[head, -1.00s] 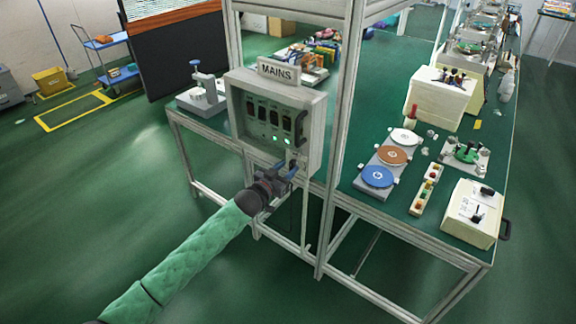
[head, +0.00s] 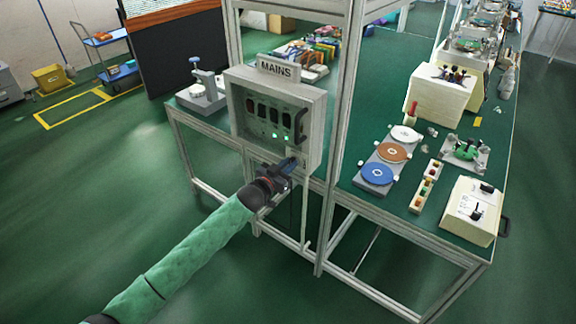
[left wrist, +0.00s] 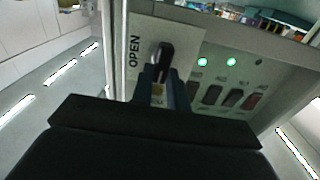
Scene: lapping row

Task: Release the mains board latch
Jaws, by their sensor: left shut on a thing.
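The mains board (head: 276,112) is a pale box with a MAINS sign on top, fixed to the frame post at the table's near left corner. Its front has several dark switches and two lit green lamps. In the left wrist view, the latch (left wrist: 165,56) is a dark lever on a light plate marked OPEN, beside the lamps. My right gripper is in neither view.
A grey frame post (head: 342,130) stands right of the board. On the green table lie coloured discs (head: 378,173), a block strip (head: 426,187) and a cream box (head: 472,211). A small stand (head: 202,90) is behind left.

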